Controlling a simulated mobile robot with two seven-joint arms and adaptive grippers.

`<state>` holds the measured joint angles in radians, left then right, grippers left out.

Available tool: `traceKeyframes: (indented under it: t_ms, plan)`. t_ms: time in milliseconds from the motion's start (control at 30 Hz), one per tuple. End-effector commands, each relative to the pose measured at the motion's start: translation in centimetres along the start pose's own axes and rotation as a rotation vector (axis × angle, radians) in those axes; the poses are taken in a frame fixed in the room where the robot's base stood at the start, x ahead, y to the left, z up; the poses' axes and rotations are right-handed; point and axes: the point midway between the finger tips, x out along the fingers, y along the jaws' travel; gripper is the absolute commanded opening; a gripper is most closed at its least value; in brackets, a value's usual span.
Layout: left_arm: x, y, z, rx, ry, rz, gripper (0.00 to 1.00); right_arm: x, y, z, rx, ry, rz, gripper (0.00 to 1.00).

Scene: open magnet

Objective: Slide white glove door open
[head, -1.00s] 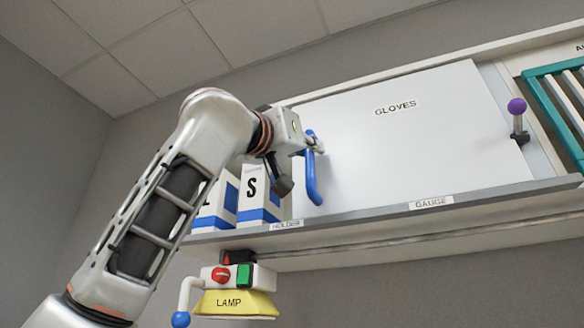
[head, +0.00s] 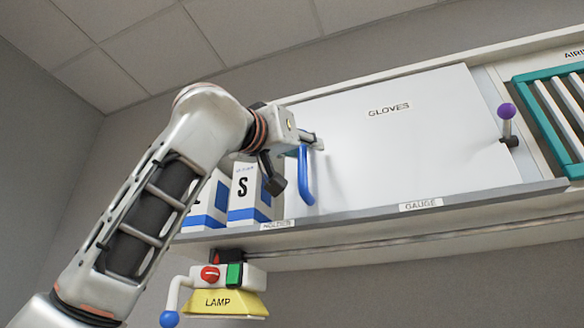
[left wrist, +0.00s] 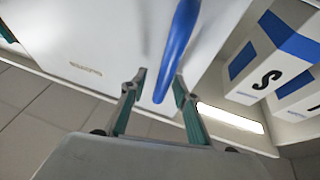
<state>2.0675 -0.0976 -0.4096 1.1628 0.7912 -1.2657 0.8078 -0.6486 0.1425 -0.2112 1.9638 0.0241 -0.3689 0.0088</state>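The white door marked GLOVES (head: 400,140) covers the middle of the wall cabinet. The boxes to its left are exposed. Its blue bar handle (head: 306,178) stands near its left edge. My left gripper (head: 317,142) is at the upper part of this handle. In the left wrist view the blue handle (left wrist: 178,40) passes between the two fingertips of my left gripper (left wrist: 160,84). The fingers are apart, with a visible gap on each side of the handle. My right gripper is in neither view.
White and blue boxes (head: 244,187) stand on the shelf left of the door. A purple knob (head: 506,111) stands right of the door, with a teal slatted panel (head: 545,105) beyond. A yellow LAMP unit (head: 226,303) hangs below the shelf.

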Motion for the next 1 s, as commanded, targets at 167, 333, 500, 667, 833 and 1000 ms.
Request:
traceKeyframes:
  t_ms: [167, 333, 500, 667, 833, 1000]
  plan:
    - [-1.9, 0.0, 0.0, 0.000, 0.002, 0.002, 0.30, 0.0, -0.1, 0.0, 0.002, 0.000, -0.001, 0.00]
    - [-4.8, 0.1, 0.0, -0.001, 0.002, 0.003, 0.30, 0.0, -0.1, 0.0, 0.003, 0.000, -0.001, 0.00]
    - [-7.9, 0.1, -0.1, -0.001, 0.003, 0.003, 0.30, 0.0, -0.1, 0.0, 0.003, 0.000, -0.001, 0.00]
    - [-10.2, 0.1, -0.1, 0.000, 0.003, 0.003, 0.30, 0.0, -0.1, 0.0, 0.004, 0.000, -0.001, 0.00]
    - [-11.4, 0.1, 0.0, 0.000, 0.002, 0.001, 0.30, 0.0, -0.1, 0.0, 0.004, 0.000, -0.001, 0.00]
    - [-11.7, 0.1, 0.0, 0.000, 0.001, 0.001, 0.30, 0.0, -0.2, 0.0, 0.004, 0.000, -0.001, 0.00]
